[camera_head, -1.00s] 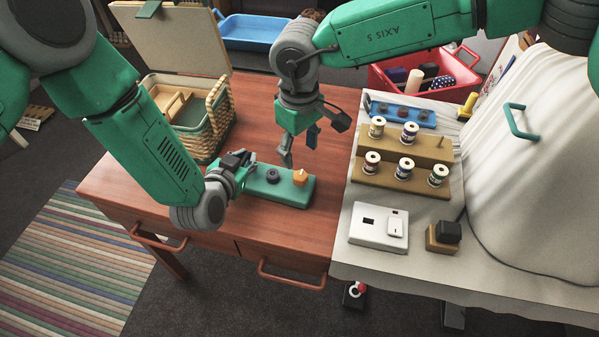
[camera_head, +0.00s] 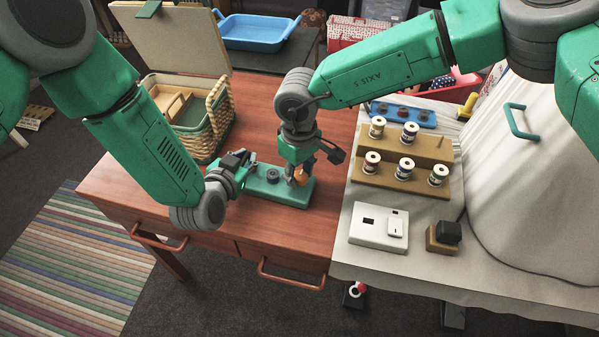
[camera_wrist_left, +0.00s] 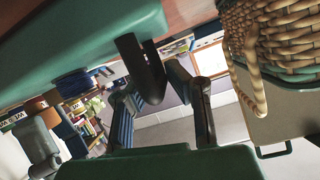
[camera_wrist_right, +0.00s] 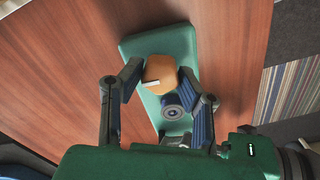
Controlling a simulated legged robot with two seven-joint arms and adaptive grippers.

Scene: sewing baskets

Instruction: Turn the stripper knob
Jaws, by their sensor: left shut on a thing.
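The stripper is a green block (camera_head: 268,194) on the wooden table, with a dark round part (camera_head: 272,175) and an orange knob (camera_head: 301,177) on top. In the right wrist view the knob (camera_wrist_right: 159,76) carries a white mark. My right gripper (camera_head: 302,172) points down over it, a finger on each side, with slight gaps seeming to remain; contact is hard to tell. My left gripper (camera_head: 243,160) is at the block's left end, shut on a black handle (camera_wrist_left: 141,70) that shows between its fingers in the left wrist view.
A wicker sewing basket (camera_head: 217,112) with its lid up stands behind my left gripper. On the cloth-covered table to the right are thread spools on a tan stand (camera_head: 388,176), a white switch box (camera_head: 368,236) and a blue strip (camera_head: 378,108). The table front is clear.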

